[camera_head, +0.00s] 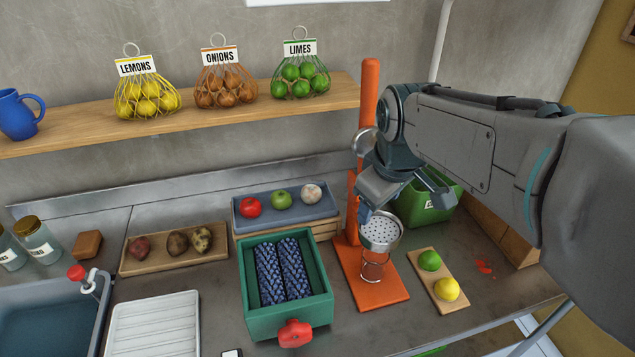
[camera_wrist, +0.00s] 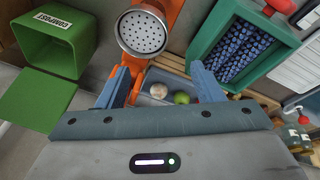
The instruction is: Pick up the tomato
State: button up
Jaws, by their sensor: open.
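The red tomato (camera_head: 250,207) sits at the left end of a blue-grey tray (camera_head: 290,222), beside a green apple (camera_head: 281,200) and a whitish round bulb (camera_head: 312,193). My gripper (camera_head: 402,207) is open and empty, to the right of the tray and close to the orange press stand. In the wrist view its two blue fingers (camera_wrist: 160,72) are spread apart. The bulb (camera_wrist: 158,91) and the apple (camera_wrist: 182,98) show between and below them.
The orange stand (camera_head: 369,110) with a perforated metal cup (camera_head: 381,231) rises between tray and gripper. A green drawer box (camera_head: 258,312) stands in front of the tray. A green compost bin (camera_wrist: 48,42) is nearby. A board (camera_head: 437,281) holds a lime and a lemon.

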jog(key=w+a+f+n+b, duration=0.2)
jog(key=w+a+f+n, duration=0.1)
jog(key=w+a+n, duration=0.55)
jog(key=n+g+b, duration=0.1)
jog(key=n+g, duration=0.1)
jog(key=n, duration=0.6)
send_over(309, 189)
jog(key=f, duration=0.7)
jog(key=shift+s+d+f, duration=0.25)
jog(key=shift+d+f, duration=0.05)
jog(key=shift+f, duration=0.05)
jog(key=shift+w+d+f, duration=0.15)
jog(key=shift+w+f, duration=0.05)
jog(key=shift+w, duration=0.05)
jog(key=shift+f, duration=0.3)
jog(key=f, duration=0.4)
jog(key=f+p, duration=0.1)
jog(key=f, duration=0.2)
jog(key=shift+a, duration=0.35)
jog(key=shift+c, duration=0.3)
jog(key=c, duration=0.7)
